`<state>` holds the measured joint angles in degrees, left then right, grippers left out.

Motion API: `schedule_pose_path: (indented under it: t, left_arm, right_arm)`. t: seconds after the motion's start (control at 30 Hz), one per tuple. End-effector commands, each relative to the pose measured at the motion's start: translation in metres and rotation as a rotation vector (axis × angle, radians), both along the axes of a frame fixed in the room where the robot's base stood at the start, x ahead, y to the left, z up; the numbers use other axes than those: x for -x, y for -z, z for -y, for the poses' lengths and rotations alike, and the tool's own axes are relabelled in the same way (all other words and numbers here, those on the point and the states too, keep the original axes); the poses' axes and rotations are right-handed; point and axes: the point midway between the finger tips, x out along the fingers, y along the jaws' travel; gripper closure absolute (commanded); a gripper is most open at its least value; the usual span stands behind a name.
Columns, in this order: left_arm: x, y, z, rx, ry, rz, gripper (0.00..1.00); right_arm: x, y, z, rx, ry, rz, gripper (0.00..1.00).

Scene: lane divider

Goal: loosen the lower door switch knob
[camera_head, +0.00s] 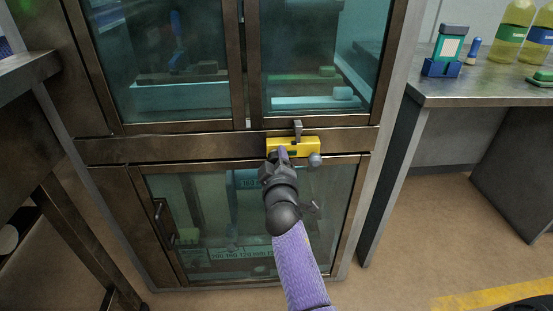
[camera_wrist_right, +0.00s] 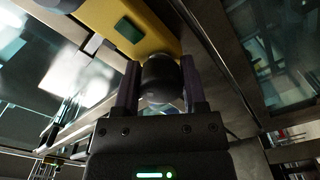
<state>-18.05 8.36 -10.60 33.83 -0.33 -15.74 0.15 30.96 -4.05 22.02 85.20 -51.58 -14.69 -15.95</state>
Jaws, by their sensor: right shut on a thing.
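The yellow door switch (camera_head: 306,142) sits on the brown frame rail between the upper and lower glass doors. It fills the upper left of the right wrist view (camera_wrist_right: 151,36), with a dark green square on its face. My right gripper (camera_head: 283,153) is at the left part of the switch. In the right wrist view, its fingers (camera_wrist_right: 160,85) are on both sides of a dark round knob (camera_wrist_right: 161,74), shut on it. In the head view my gripper hides this knob. A second grey knob (camera_head: 314,160) shows at the switch's lower right. My left gripper is not in view.
The lower glass door (camera_head: 335,207) is closed, with a dark handle (camera_head: 161,222) at its left. A metal table (camera_head: 470,91) at right holds bottles and a teal box (camera_head: 450,46). Another table edge (camera_head: 30,68) stands at left. Floor right of the cabinet is clear.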

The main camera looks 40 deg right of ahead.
Motion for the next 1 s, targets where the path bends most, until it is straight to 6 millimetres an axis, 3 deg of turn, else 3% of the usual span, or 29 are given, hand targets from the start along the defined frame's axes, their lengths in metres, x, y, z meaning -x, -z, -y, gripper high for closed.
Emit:
schedule_pose_path:
  t: [0.6,1.0]
  left_arm:
    - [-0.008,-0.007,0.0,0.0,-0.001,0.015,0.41]
    - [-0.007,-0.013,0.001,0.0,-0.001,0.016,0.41]
  right_arm:
    - [0.0,-0.002,0.001,0.484,0.001,-0.297,1.0]
    - [0.0,-0.002,0.001,0.692,0.0,-0.424,1.0]
